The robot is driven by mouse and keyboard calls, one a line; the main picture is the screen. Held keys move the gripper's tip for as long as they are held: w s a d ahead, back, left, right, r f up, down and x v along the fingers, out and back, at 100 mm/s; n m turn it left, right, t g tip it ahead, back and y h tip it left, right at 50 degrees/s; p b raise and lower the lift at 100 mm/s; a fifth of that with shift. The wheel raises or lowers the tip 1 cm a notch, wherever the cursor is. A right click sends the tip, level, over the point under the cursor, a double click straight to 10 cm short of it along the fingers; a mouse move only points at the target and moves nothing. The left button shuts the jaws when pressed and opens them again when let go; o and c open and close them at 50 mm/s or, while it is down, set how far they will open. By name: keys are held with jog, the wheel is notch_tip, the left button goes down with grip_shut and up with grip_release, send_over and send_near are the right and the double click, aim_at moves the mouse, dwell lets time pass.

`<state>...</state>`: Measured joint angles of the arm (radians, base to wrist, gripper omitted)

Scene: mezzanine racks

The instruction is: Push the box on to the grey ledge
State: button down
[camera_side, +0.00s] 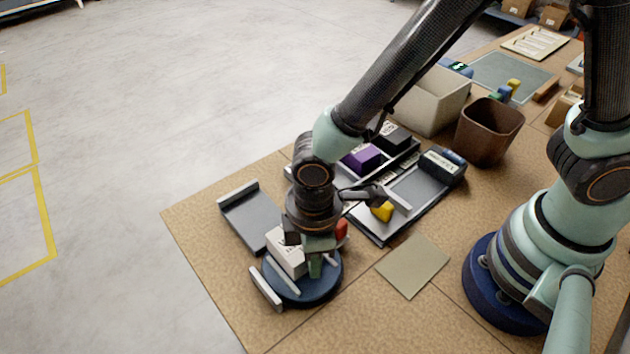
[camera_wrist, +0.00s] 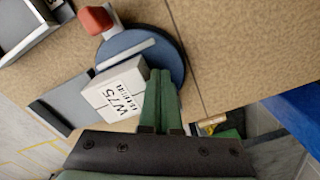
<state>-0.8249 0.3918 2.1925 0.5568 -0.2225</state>
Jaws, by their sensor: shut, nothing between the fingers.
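The box (camera_side: 284,250) is white with a printed label; the label reads W75 in the wrist view (camera_wrist: 116,92). It is at the edge of a round blue disc (camera_side: 318,290), on the side towards the grey ledge (camera_side: 250,222). In the wrist view the box overlaps the near edge of the ledge (camera_wrist: 72,104); I cannot tell how much of it rests there. My gripper (camera_side: 316,268) is shut and empty, low over the disc. Its green fingers (camera_wrist: 162,98) are right beside the box; whether they touch it is unclear.
Pale rails stand on the disc (camera_wrist: 126,53) and at the ledge's far end (camera_side: 238,190). A red block (camera_wrist: 95,20) is at the disc's edge. Trays with purple (camera_side: 361,157) and yellow (camera_side: 382,211) pieces lie behind. A flat green square (camera_side: 412,265) lies right. The table edge is close at left.

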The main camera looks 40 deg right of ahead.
jog(key=shift+w, duration=0.1)
jog(key=shift+w, duration=0.45)
jog(key=shift+w+a, duration=0.1)
jog(key=shift+w, duration=0.15)
dwell(0.7)
jog(key=shift+s, duration=0.4)
notch_tip(320, 180, up, 9)
dwell(1.4)
